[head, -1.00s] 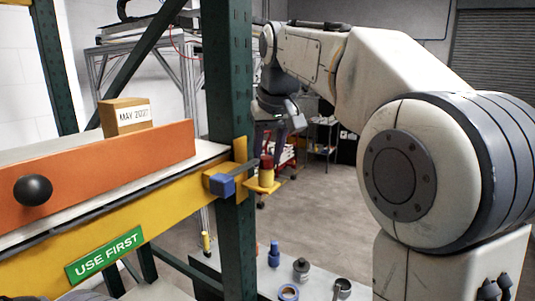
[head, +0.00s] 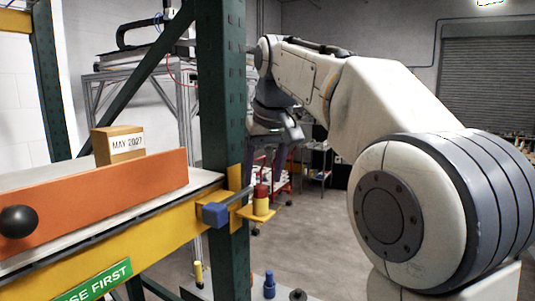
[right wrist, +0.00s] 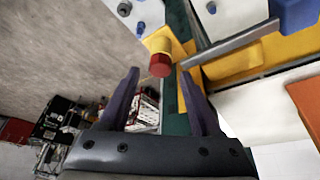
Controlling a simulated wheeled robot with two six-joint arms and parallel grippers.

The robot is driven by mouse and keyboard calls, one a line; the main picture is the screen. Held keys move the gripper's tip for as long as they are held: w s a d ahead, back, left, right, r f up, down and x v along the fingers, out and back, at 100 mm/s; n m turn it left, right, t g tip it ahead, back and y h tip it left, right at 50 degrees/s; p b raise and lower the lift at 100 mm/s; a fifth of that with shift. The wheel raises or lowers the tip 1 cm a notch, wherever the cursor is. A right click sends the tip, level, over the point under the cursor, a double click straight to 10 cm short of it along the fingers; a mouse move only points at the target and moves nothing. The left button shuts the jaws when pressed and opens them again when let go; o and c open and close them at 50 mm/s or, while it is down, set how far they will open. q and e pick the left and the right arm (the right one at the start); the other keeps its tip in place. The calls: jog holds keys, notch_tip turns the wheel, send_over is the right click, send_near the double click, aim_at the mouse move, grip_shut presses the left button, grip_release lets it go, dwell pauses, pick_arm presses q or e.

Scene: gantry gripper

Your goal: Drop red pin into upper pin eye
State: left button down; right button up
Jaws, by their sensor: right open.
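The red pin (head: 261,190) stands upright in a yellow collar (head: 261,207) on a small yellow shelf by the green upright, at the rail's end. In the right wrist view the red pin (right wrist: 160,65) shows its round red top, just beyond and between my fingertips. My right gripper (head: 283,165) is behind the pin in the head view, open and empty; its two dark fingers (right wrist: 160,75) are spread apart in the wrist view. No pin eye can be made out clearly. My left gripper is out of view.
A blue block (head: 215,214) with a grey metal bar sits beside the pin. The green upright (head: 222,120), yellow rail (head: 150,240) and orange panel (head: 120,195) with a cardboard box (head: 118,144) fill the left. Blue and grey parts stand below.

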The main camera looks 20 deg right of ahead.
jog(key=v, duration=0.7)
jog(key=shift+s+d+r+p, duration=0.15)
jog(key=shift+s+r+p, duration=0.1)
jog(key=shift+p, duration=0.1)
jog(key=shift+f, duration=0.1)
